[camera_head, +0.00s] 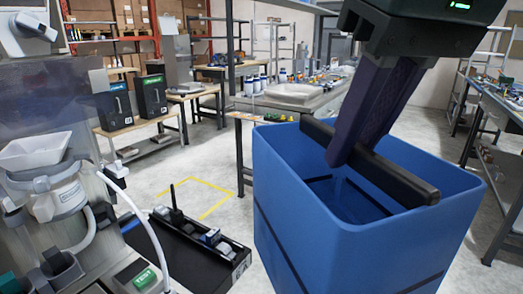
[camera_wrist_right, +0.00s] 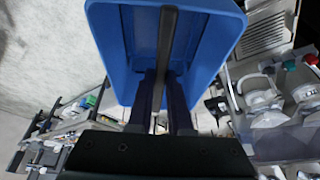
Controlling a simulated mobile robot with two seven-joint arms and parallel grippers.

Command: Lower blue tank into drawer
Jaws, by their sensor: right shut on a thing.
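The blue tank (camera_head: 300,215) is a large open-topped box with a black bar handle (camera_head: 405,180) across its top. It hangs at the right of the head view, slightly tilted. My right gripper (camera_head: 342,150) is shut on the bar handle, its dark fingers reaching down from above. The right wrist view shows the tank (camera_wrist_right: 112,50) and the fingers (camera_wrist_right: 163,80) on either side of the bar. A low black open drawer (camera_head: 236,272) juts out at the lower left, left of the tank and apart from it. My left gripper is not in view.
A dispenser machine (camera_head: 95,120) with a white funnel, hose and green button fills the left. Small items and an upright black rod (camera_head: 175,198) show in the drawer. Benches (camera_head: 290,100) stand behind, shelving at the right. Floor with yellow tape (camera_head: 205,195) is clear behind the drawer.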

